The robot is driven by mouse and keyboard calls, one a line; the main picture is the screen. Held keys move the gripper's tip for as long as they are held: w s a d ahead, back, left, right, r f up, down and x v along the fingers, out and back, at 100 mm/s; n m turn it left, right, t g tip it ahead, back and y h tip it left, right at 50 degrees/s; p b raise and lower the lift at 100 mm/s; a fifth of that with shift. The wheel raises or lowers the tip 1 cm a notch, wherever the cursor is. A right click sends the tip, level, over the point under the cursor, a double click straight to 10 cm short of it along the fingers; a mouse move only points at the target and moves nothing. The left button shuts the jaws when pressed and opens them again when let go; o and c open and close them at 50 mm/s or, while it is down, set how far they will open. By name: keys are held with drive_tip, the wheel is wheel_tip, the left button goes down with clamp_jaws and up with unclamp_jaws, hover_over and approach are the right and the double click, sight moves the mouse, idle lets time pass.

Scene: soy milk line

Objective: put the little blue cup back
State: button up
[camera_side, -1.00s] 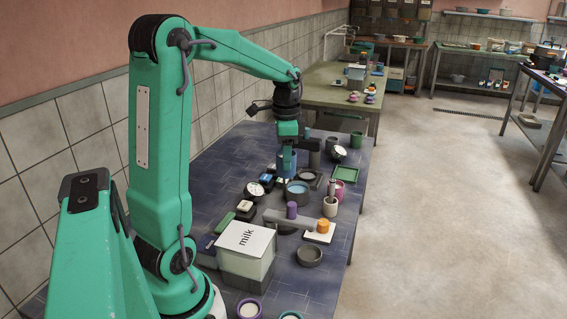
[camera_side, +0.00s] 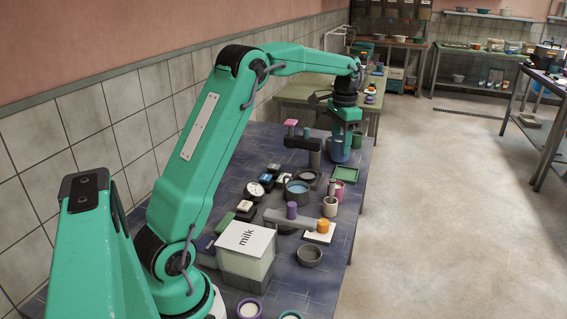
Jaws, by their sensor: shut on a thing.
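My gripper (camera_side: 343,141) is over the far right end of the dark blue tiled table. It is shut on the little blue cup (camera_side: 339,154), which shows below the green jaws. The cup looks upright and low over the table top. I cannot tell whether its base touches the table. The jaws hide the cup's upper part.
Nearer stand a pot of blue liquid (camera_side: 297,189), a dial (camera_side: 255,190), a pale cup (camera_side: 330,207), a milk box (camera_side: 246,242) and a grey bowl (camera_side: 309,256).

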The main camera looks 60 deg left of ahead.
drive_tip(key=shift+w+d+f+n, duration=0.75)
drive_tip(key=shift+w+d, duration=0.6)
drive_tip(key=shift+w, duration=2.15)
drive_tip(key=shift+f, duration=2.75)
drive_tip(key=shift+a, duration=0.1)
drive_tip(key=a+f, duration=0.7)
drive_tip(key=a, duration=0.4)
drive_tip(key=shift+w+a, duration=0.25)
drive_tip(key=shift+w, duration=0.15)
drive_tip(key=shift+f, duration=2)
drive_tip(key=shift+f, duration=0.1)
